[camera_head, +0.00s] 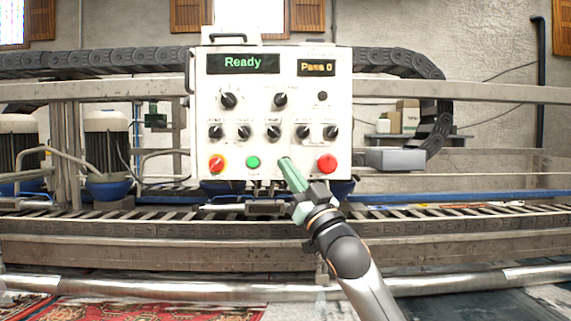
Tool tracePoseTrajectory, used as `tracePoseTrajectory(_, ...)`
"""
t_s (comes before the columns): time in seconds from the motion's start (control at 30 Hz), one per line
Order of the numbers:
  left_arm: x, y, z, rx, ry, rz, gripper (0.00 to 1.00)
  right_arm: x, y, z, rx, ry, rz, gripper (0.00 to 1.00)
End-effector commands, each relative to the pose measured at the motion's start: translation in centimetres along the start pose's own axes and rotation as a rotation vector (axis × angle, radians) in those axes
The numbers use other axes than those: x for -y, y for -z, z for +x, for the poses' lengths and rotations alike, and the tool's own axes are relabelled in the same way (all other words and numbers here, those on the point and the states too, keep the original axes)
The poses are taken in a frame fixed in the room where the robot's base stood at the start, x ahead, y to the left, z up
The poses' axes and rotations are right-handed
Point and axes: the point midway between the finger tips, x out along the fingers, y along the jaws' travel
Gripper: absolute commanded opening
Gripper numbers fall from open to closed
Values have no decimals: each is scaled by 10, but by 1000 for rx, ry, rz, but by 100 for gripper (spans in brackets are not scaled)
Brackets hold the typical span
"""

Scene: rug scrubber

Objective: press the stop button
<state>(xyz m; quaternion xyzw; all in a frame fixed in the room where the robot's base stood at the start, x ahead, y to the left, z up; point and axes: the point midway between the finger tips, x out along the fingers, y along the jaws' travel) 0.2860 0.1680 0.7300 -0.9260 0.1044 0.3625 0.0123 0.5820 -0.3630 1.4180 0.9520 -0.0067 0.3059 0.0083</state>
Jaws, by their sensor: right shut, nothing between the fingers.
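The white control panel (298,105) faces me. The small labels are too blurred to read, so I cannot tell which one is marked stop. My right gripper (287,165) is shut and empty. Its greenish fingertips appear in front of the panel's lower edge, between the green button and the plain red one. I cannot tell whether they touch the panel. My left gripper is out of view.
The upper displays read "Ready" (243,63) and "Pass 0" (317,68). Several black knobs (280,99) sit above the buttons. Metal rails (450,225) and a roller conveyor run behind and below. A grey box (395,158) is right of the panel. A red rug (150,309) lies in front.

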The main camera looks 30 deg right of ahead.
Motion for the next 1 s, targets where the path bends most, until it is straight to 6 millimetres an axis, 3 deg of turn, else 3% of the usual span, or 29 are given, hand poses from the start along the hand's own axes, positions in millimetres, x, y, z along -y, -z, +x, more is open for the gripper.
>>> tracePoseTrajectory(0.3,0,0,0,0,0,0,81,1,1,-2,-1,1,0,0)
tracePoseTrajectory(0.73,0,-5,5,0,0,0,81,22,22,-30,-2,2,-1,0)
tracePoseTrajectory(1.0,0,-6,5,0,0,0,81,26,26,-35,0,0,-1,0)
